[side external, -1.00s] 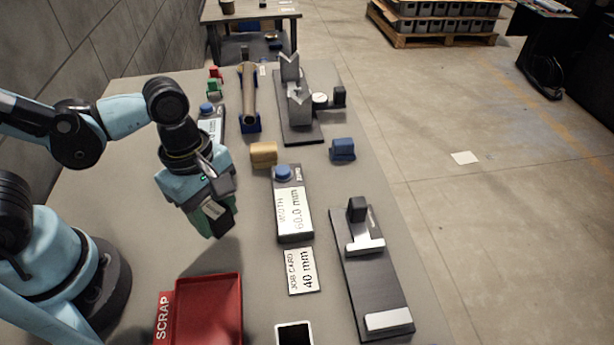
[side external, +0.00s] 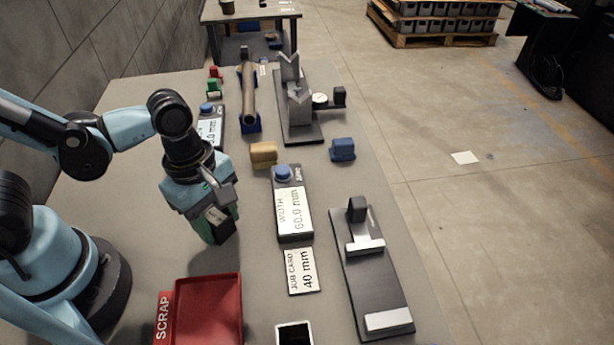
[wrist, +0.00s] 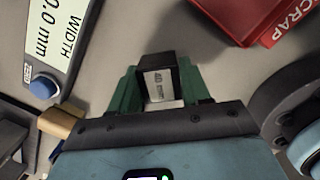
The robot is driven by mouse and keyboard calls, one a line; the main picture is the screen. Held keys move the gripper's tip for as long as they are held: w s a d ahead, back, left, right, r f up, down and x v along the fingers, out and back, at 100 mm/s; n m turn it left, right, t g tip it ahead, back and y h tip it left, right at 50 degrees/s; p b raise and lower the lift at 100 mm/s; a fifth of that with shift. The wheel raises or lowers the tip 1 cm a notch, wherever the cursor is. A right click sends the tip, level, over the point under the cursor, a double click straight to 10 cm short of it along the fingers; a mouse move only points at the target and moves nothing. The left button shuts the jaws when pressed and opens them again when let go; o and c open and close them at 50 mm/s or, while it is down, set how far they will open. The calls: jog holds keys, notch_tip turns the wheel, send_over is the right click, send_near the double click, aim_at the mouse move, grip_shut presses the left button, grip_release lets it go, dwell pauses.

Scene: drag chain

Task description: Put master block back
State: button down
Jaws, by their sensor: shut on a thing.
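My gripper (side external: 213,229) is low over the grey table, left of the width display box. Its green fingers are shut on a dark block (wrist: 158,62), which I take for the master block. A pale label on the block seems to read "40 mm" in the wrist view. The block also shows between the fingers in the side view (side external: 221,229). I cannot tell whether its underside touches the table. A white job card (side external: 300,271) reading "40 mm" lies to the right of my gripper.
A red scrap tray (side external: 208,312) is just in front of my gripper. The width display (side external: 292,212), a tan block (side external: 263,153), a blue block (side external: 342,150) and a slide fixture (side external: 372,285) stand to the right. Bare table surrounds the gripper closely.

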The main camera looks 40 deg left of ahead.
jog(key=shift+f, duration=0.95)
dwell(0.6)
jog(key=shift+c, duration=2.2)
grip_release()
jog(key=shift+a+r, duration=0.25)
jog(key=shift+r, duration=1.75)
jog(key=shift+a+r, duration=0.25)
jog(key=shift+r, duration=1.75)
jog(key=shift+a+r, duration=0.25)
jog(key=shift+r, duration=1.75)
jog(key=shift+w, duration=0.1)
